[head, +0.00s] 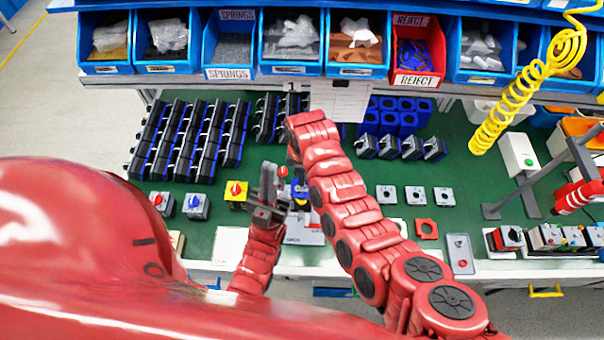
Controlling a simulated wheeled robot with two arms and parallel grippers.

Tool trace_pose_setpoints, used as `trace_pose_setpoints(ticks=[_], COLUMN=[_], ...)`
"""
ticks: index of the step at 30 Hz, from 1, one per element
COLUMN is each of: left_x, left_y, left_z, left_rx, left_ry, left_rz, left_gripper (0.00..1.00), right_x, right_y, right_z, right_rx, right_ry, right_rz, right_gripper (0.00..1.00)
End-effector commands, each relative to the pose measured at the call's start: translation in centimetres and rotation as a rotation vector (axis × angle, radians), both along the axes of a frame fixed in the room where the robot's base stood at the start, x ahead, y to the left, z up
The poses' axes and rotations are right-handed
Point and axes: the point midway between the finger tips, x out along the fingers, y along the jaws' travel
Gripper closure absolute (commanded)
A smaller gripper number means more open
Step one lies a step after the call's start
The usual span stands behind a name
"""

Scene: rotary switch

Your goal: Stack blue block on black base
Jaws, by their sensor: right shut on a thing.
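Blue blocks (408,118) stand in a cluster at the back of the green bench, right of centre. Black bases (410,147) with some blue on them sit in a short row just in front. My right arm reaches over the bench and bends down at its far end. My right gripper (299,180) is low over the centre, partly hidden by the arm, and shut on a small blue thing (300,198), seemingly a blue block. My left gripper (268,182) is just to the left, pointing up and away. Its finger gap is unclear. Whether a black base is beneath is hidden.
Several rows of black and blue parts (188,138) fill the bench's back left. Rotary switches (237,192) stand at left front. Grey square plates (415,195) lie right of centre. A coiled yellow hose (520,88) hangs at right. Blue bins (292,42) line the shelf above.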

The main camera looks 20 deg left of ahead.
Motion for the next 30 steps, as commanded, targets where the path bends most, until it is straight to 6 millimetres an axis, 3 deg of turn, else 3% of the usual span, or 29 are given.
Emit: trace_pose_setpoints(ticks=[30], left_x=[0.0], left_y=[0.0], left_z=[-0.9], left_rx=[0.0], left_ry=[0.0], left_rz=[0.0], left_gripper=[1.0], right_x=[0.0], right_y=[0.0], right_z=[-1.5], right_rx=[0.001], right_ry=[-0.001], right_rz=[0.0], right_gripper=[1.0])
